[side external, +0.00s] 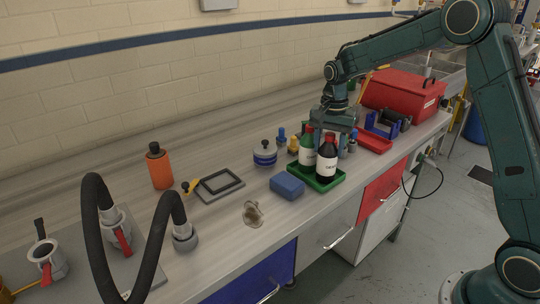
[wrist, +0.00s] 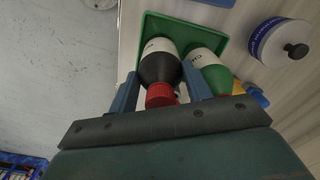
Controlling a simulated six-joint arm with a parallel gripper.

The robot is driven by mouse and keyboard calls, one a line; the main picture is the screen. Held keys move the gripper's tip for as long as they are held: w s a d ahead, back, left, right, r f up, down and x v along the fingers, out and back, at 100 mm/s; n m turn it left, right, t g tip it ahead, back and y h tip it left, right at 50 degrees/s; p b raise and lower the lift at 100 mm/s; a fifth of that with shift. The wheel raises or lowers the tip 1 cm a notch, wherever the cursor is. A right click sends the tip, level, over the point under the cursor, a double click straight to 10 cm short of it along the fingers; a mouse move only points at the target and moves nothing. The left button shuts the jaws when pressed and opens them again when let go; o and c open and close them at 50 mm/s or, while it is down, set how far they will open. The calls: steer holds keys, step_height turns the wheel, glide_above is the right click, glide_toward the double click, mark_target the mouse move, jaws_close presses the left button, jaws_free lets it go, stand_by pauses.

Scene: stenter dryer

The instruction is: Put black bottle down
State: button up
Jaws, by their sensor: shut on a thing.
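The black bottle (side external: 327,161) has a white label and a red cap, and it is upright over the front part of the green tray (side external: 338,178). Whether its base touches the tray floor I cannot tell. My gripper (side external: 331,131) is above it, pointing down, shut on the bottle's upper part. In the wrist view, the gripper's blue fingers (wrist: 160,80) lie on both sides of the black bottle (wrist: 158,66) near its red cap. A green bottle (side external: 307,150) with a white label stands close beside it in the same tray; it also shows in the wrist view (wrist: 214,78).
A blue block (side external: 287,187) lies left of the tray. A blue-and-white round container (side external: 265,153) and small blue and yellow items stand behind. A red toolbox (side external: 402,92) and red tray (side external: 374,141) are to the right. The bench's front edge is close to the tray.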

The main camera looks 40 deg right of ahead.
steer(key=shift+f, duration=0.1)
steer(key=o, duration=1.5)
step_height(320, 180, up, 12)
steer(key=shift+f, duration=0.1)
steer(key=shift+r, duration=0.25)
